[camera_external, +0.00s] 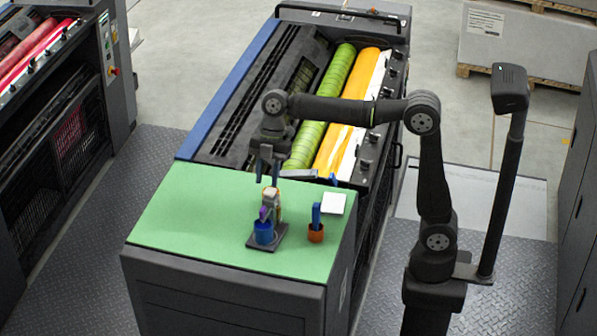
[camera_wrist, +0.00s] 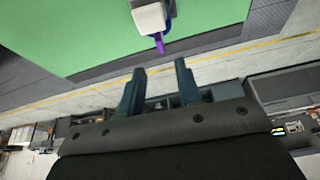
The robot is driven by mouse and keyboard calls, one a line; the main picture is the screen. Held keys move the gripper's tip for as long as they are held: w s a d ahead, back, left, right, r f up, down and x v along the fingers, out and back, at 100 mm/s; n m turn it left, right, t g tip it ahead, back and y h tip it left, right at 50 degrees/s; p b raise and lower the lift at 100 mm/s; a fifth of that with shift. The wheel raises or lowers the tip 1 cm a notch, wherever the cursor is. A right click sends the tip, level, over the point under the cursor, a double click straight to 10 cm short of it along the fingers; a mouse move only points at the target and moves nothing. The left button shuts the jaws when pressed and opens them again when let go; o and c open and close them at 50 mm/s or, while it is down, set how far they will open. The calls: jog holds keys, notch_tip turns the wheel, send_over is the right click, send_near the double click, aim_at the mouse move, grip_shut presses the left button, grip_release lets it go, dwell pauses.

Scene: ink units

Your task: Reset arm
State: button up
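My gripper (camera_external: 267,180) hangs from the arm, pointing down over the green tabletop (camera_external: 190,215). Its two fingers stand apart with nothing between them, as the wrist view also shows (camera_wrist: 159,68). Below it is a small stand with a dark base (camera_external: 281,239), a blue cup (camera_external: 263,234) and a beige upper part (camera_external: 271,196). A purple piece (camera_external: 265,214) sits just above the cup. In the wrist view the beige part (camera_wrist: 150,18) and the purple piece (camera_wrist: 159,44) show at the top, beyond the fingertips and apart from them.
An orange cup (camera_external: 316,233) holding a blue upright item (camera_external: 316,213) stands right of the stand. A white square (camera_external: 334,203) lies behind it. The left of the green top is clear. A printing machine with green (camera_external: 325,100) and orange rollers (camera_external: 355,100) lies behind.

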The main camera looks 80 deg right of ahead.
jog(key=x, duration=0.8)
jog(key=shift+a+f, duration=0.1)
jog(key=shift+f, duration=0.2)
jog(key=shift+w+m+t, duration=0.4)
jog(key=shift+w+m, duration=0.05)
jog(key=shift+m, duration=0.55)
jog(key=shift+o, duration=1.1)
jog(key=o, duration=1.1)
jog(key=shift+n+g+h, duration=0.3)
jog(key=shift+n+h, duration=0.4)
jog(key=r, duration=0.5)
jog(key=shift+w+r, duration=0.2)
jog(key=shift+w, duration=0.1)
jog(key=shift+o, duration=0.9)
notch_tip(320, 180, up, 11)
jog(key=s+d+n+h, duration=0.1)
jog(key=d+h, duration=0.1)
jog(key=h, duration=0.1)
jog(key=shift+s+g, duration=0.3)
send_near(264, 207)
notch_tip(264, 207, down, 2)
jog(key=d, duration=0.2)
jog(key=shift+d+f, duration=0.1)
jog(key=shift+d, duration=0.05)
